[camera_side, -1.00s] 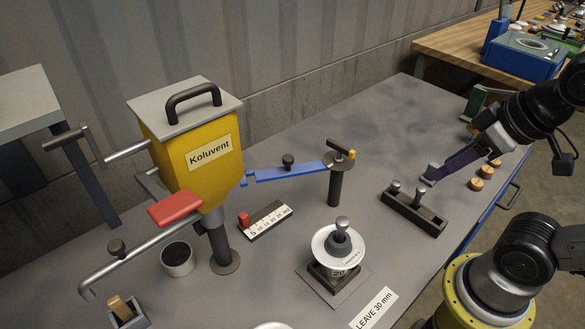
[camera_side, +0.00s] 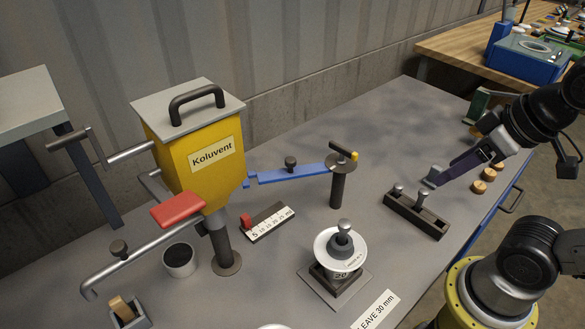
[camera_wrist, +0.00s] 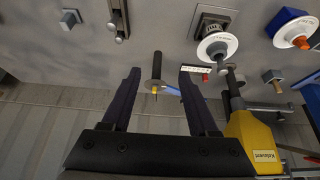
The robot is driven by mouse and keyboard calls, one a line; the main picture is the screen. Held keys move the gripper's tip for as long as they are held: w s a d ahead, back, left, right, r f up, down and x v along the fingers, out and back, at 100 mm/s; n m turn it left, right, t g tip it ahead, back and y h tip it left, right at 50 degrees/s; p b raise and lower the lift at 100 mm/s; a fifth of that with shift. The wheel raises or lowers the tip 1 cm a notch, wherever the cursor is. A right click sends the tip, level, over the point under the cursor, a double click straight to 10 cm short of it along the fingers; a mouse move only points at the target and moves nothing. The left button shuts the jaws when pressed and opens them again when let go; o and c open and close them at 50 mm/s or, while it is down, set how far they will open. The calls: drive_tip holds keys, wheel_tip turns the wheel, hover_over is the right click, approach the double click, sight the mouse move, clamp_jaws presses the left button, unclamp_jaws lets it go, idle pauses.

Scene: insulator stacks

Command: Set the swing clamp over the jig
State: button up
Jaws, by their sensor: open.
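The swing clamp is a blue arm (camera_side: 295,174) with a dark knob, on a dark upright post (camera_side: 337,188) with a yellow tip at its top. The blue arm points left, away from the jig, toward the yellow hopper. The jig (camera_side: 334,286) is a dark square base near the front; a white disc stack (camera_side: 340,250) with a grey knob stands in it. My gripper (camera_side: 440,177) is open and empty, to the right of the clamp post. In the wrist view, the clamp post (camera_wrist: 157,68) shows between the open fingers (camera_wrist: 160,75), farther off.
A yellow Koluvent hopper (camera_side: 195,150) with a red lever stands left. A scale (camera_side: 270,222) lies between hopper and jig. Several wooden discs (camera_side: 479,187) sit at the right edge.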

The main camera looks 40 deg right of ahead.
drive_tip(key=w+a+r+n+g, duration=0.2)
drive_tip(key=w+a+r+n, duration=0.1)
drive_tip(key=w+r, duration=1.05)
drive_tip(key=n+g, duration=0.2)
drive_tip(key=g, duration=0.2)
hover_over(291, 159)
wheel_tip(291, 159, down, 11)
wheel_tip(291, 159, down, 14)
drive_tip(key=shift+s+r, duration=0.1)
drive_tip(key=shift+r, duration=0.05)
clamp_jaws()
drive_tip(key=shift+r, duration=0.1)
